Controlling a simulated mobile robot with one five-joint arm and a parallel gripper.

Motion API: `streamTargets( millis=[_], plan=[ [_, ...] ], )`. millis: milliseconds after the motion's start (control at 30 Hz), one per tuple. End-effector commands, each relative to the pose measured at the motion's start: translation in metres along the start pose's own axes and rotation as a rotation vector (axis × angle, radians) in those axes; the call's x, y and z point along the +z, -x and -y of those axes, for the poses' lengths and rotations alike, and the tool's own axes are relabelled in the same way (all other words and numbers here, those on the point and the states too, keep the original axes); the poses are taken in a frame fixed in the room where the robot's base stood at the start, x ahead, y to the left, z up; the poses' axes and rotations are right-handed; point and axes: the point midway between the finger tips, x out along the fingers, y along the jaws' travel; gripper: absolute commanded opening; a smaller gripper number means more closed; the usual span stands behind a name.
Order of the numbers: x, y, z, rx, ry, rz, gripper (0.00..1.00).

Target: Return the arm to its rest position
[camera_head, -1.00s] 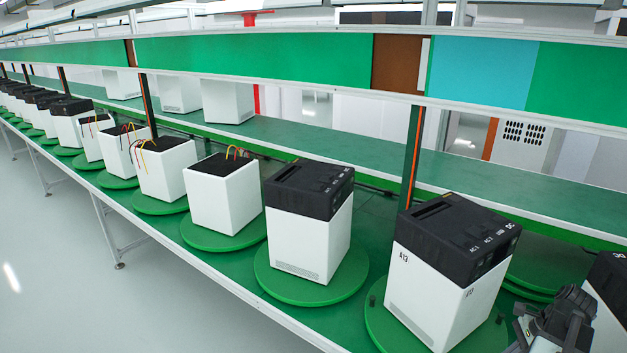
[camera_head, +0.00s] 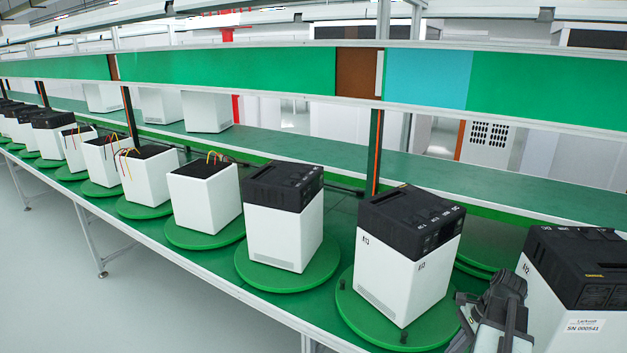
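My gripper (camera_head: 492,308) shows at the lower right in the head view, dark and seen from behind and above. It is in front of the line, near a white unit with a black top (camera_head: 575,270) at the right edge. Its fingertips cannot be made out, so I cannot tell whether it is open or holds anything. Another black-topped white unit (camera_head: 405,265) stands upright on a green turntable (camera_head: 362,318) to the left of my gripper.
More units stand on turntables along the green bench (camera_head: 215,268), including a black-topped one (camera_head: 283,225) and an open-topped one with wires (camera_head: 205,200). A green shelf (camera_head: 440,175) runs behind. Grey floor (camera_head: 150,315) is clear at the lower left.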

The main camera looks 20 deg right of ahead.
Motion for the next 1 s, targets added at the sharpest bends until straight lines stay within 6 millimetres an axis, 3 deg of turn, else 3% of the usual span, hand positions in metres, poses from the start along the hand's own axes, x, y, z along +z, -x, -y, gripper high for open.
streamTargets(
  millis=[267, 367, 400, 500, 700, 833, 1000],
  plan=[
    [0.102, -0.042, 0.037, 0.087, 0.204, -0.014, 0.00],
    [0.156, -0.066, 0.045, 0.131, 0.331, -0.037, 0.00],
    [0.182, -0.078, 0.047, 0.151, 0.402, -0.049, 0.00],
    [0.244, -0.106, 0.045, 0.198, 0.610, -0.085, 0.00],
    [0.330, -0.146, 0.029, 0.264, 1.027, -0.150, 0.00],
    [0.365, -0.163, 0.017, 0.300, 1.339, -0.202, 0.00],
    [0.354, -0.160, 0.025, 0.328, 1.628, -0.262, 0.00]
  ],
)
